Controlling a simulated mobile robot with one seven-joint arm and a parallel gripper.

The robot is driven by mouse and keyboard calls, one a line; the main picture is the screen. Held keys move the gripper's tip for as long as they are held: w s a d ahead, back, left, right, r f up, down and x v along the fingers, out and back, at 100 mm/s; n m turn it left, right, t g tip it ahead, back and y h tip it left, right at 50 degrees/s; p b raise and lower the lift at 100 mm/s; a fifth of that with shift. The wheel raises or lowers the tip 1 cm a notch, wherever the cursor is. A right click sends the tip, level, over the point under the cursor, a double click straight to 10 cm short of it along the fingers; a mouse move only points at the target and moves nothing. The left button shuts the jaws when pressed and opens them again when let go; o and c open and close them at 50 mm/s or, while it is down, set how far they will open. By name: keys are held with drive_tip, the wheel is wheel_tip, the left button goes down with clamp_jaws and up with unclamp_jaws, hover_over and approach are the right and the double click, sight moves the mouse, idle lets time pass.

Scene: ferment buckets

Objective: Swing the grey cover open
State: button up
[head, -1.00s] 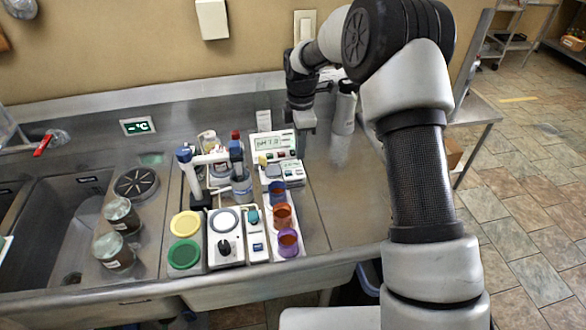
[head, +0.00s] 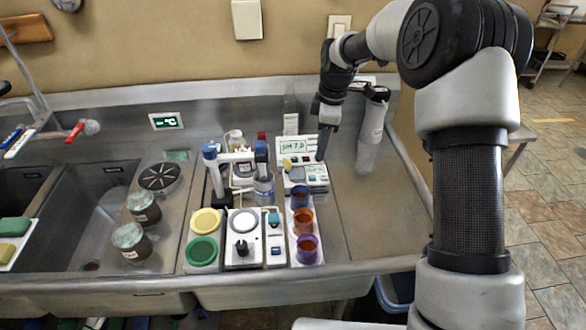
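My gripper (head: 322,152) points down over the back of the steel counter, at the right end of the white pH meter. Its fingertips are just above or at the back edge of a small white and grey instrument (head: 317,172). I cannot tell whether they touch it. The fingers show as one dark narrow shape, so their opening is unclear. No part stands out clearly as the grey cover; it may be on this small instrument, but the view is too small to tell.
The pH meter (head: 292,149) stands behind. Blue, orange (head: 303,221) and purple cups line the front right. A dial unit (head: 242,238) and yellow and green lids (head: 202,250) are left of them. A white bottle (head: 372,120) stands right. The counter at right is clear.

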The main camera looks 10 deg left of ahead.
drive_tip(key=s+a+r+m+t+y+b, duration=0.25)
drive_tip(key=a+r+m+b, duration=0.2)
drive_tip(key=r+m, duration=0.35)
drive_tip(key=n, duration=0.1)
approach(287, 159)
drive_tip(key=shift+g, duration=0.35)
drive_tip(key=x, duration=0.8)
drive_tip(key=shift+w, duration=0.25)
clamp_jaws()
